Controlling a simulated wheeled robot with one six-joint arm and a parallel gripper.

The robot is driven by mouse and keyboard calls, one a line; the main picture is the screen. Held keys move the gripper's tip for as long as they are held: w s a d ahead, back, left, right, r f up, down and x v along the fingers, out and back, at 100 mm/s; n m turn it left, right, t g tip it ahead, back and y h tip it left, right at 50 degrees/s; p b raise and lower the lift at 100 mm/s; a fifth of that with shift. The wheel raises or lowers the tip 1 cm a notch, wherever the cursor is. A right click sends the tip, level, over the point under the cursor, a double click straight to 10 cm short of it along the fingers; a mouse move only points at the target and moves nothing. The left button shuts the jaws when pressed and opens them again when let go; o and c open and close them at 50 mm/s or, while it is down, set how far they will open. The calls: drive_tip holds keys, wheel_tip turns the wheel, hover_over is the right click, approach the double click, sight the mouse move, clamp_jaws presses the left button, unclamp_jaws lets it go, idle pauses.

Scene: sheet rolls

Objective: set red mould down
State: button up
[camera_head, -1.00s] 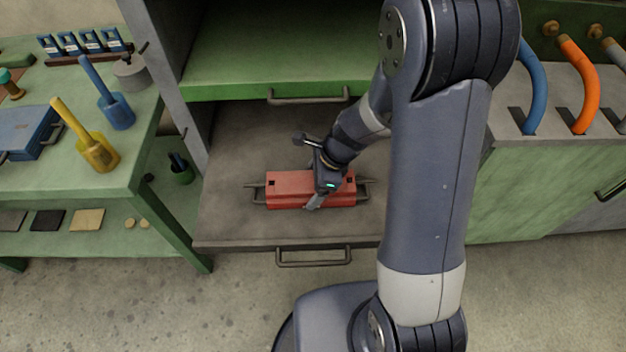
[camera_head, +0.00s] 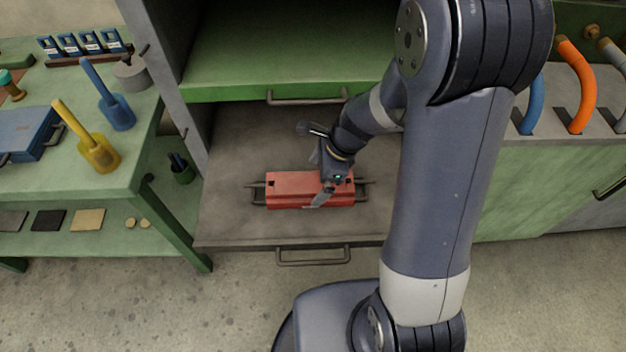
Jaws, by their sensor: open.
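The red mould (camera_head: 292,191) is a long block with a dark bar handle at each end. It lies flat on the grey pulled-out drawer (camera_head: 228,222) of the cabinet. My gripper (camera_head: 322,197) is open at the right half of the mould, over its top and front face. The gripper hides part of the mould, and I cannot tell whether a finger touches it.
A green shelf (camera_head: 290,50) with a handle is above the drawer. A green table at left holds a blue case (camera_head: 22,135), a blue tool (camera_head: 115,108) and a yellow tool (camera_head: 97,152). Orange (camera_head: 578,85) and blue hoses stand at right. The drawer's left part is bare.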

drive_tip(key=p+v, duration=0.1)
drive_tip(key=v, duration=0.7)
drive_tip(key=shift+r, duration=0.25)
